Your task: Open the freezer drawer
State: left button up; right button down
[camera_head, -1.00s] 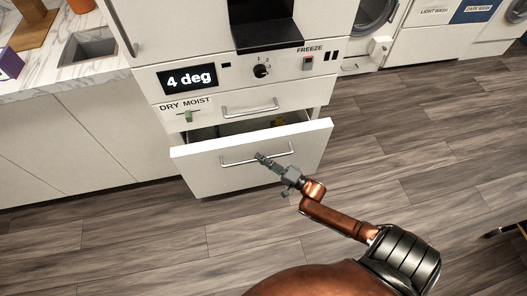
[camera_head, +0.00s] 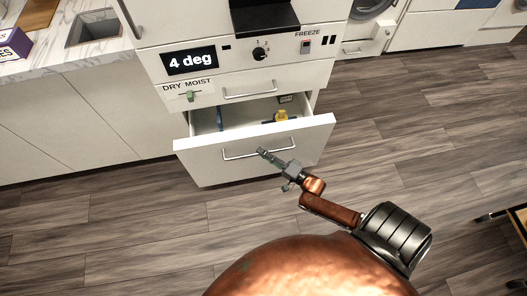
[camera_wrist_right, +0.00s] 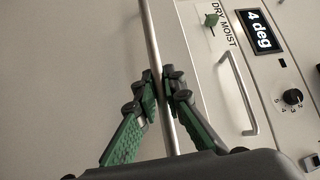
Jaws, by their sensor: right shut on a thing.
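The white freezer drawer (camera_head: 215,161) at the bottom of the appliance is pulled partly out in the head view. A blue item and a yellow item (camera_head: 281,115) show inside it. My right gripper (camera_head: 263,152) is at the drawer's bar handle (camera_head: 238,156). In the right wrist view, the green-padded fingers of the right gripper (camera_wrist_right: 162,90) are shut on the handle bar (camera_wrist_right: 150,35), one on each side. My left gripper is not in view.
Above the open drawer is a shut drawer with its own handle (camera_head: 250,93), a dry/moist slider (camera_head: 190,96), a knob (camera_head: 260,54) and a "4 deg" display (camera_head: 190,62). A counter with a sink (camera_head: 93,30) stands at left.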

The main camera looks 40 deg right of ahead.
jog(key=c, duration=2)
grip_release()
jog(key=shift+s, duration=0.1)
jog(key=v, duration=1.2)
